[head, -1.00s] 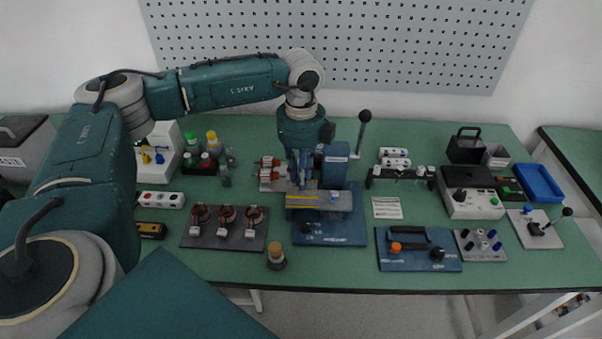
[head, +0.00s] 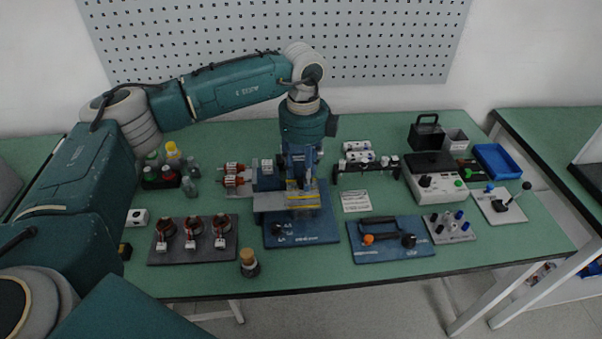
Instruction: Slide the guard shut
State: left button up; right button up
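The guard (head: 301,198), a small piece with yellow edging, is on a grey-topped fixture (head: 270,203) with a blue base plate (head: 305,232), near the middle of the bench. My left gripper (head: 301,178) points down from above, right at the guard and overlapping its upper part. Its fingertips blend with the blue fixture parts, so I cannot tell if they are closed or grip the guard. The fixture's back right part is hidden behind my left wrist. My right gripper is out of view.
Red-orange rotors (head: 233,174) lie left of the fixture. A dark plate with several copper coils (head: 193,230) and a cork-topped bottle (head: 249,262) are in front left. A black-and-white holder (head: 366,166) and a blue tool plate (head: 391,238) are at right. A white card (head: 355,201) lies between.

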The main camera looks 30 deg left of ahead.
pick_arm(q)
jog(key=shift+s, duration=0.1)
notch_tip(320, 180, up, 12)
dwell(0.5)
jog(key=shift+f, duration=0.1)
dwell(0.4)
